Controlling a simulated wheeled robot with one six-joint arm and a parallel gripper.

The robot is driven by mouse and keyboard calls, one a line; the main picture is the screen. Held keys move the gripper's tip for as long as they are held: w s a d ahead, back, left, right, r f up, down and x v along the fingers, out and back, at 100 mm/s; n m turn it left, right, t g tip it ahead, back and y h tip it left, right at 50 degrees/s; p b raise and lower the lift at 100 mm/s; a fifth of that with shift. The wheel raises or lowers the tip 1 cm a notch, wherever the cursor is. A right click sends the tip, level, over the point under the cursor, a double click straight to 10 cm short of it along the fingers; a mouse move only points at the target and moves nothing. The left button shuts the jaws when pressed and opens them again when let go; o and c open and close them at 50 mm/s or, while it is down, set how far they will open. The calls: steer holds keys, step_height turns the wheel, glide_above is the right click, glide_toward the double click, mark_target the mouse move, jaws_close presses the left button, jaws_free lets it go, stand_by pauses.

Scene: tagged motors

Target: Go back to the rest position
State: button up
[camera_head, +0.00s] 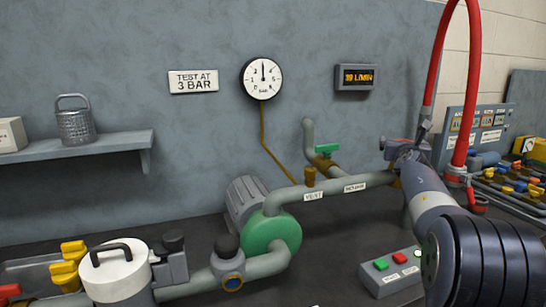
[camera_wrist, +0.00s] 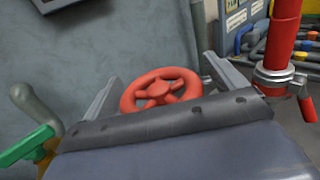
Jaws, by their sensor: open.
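My gripper (camera_head: 402,150) is at the right in the head view, at the far end of my arm by the pipe. In the wrist view my gripper (camera_wrist: 160,72) is open, its two grey fingers spread apart. A red handwheel (camera_wrist: 160,90) shows between and beyond the fingers, its lower part hidden by the gripper body. I cannot tell whether the fingers touch its rim. In the head view the wheel is mostly hidden by my gripper.
A red hose (camera_head: 474,70) loops close beside my arm. A pipe with a green-handled valve (camera_head: 327,148) and a green pump (camera_head: 270,233) stand left of it. A button box (camera_head: 392,272) sits below. A gauge (camera_head: 262,78) hangs on the wall.

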steer(key=shift+r+m+g+h+p, duration=0.2)
steer(key=shift+m+g+h+p, duration=0.75)
steer(key=shift+p, duration=2.8)
steer(key=shift+s+d+f+m+h+p, duration=0.15)
steer(key=shift+m+h+p, duration=0.2)
steer(key=shift+h+p, duration=0.7)
